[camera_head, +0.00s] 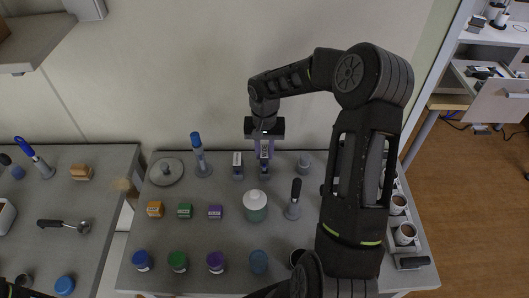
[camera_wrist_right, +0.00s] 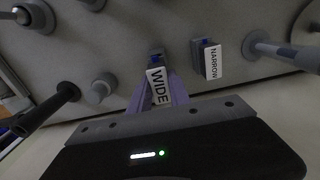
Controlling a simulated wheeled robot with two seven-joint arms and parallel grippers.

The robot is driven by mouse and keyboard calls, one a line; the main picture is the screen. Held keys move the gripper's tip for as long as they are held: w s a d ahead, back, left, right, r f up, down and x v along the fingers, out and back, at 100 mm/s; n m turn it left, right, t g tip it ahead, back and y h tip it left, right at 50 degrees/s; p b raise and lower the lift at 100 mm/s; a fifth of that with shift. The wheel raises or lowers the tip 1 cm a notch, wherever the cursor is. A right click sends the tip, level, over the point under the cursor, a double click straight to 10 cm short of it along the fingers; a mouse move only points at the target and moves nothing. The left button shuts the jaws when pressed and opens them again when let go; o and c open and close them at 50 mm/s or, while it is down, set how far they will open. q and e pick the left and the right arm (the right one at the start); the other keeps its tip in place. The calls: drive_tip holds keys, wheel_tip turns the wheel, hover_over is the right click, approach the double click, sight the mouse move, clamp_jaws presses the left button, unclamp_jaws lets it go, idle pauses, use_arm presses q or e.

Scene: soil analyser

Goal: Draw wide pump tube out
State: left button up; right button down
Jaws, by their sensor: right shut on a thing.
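My right gripper (camera_head: 264,148) reaches down from above near the wall at the back of the bench. It is shut on the wide pump tube (camera_wrist_right: 159,88), which has a white WIDE label and a blue top. The lavender fingers lie on both sides of it. A grey holder (camera_head: 264,174) shows below the gripper; I cannot tell whether the tube is still seated in it. The narrow pump tube (camera_head: 238,160) stands upright in its own holder just left of the gripper. Its NARROW label (camera_wrist_right: 214,62) shows in the wrist view. My left gripper is not seen.
A blue-topped pen-like tool (camera_head: 199,150) stands left of the tubes, and a grey knobbed piece (camera_head: 304,163) to the right. A white-capped bottle (camera_head: 255,203) and a black-handled tool (camera_head: 294,195) stand in front. Several coloured jars (camera_head: 178,260) line the front.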

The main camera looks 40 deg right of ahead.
sight(264, 150)
drive_tip(key=shift+r+p, duration=0.8)
drive_tip(key=shift+r, duration=0.8)
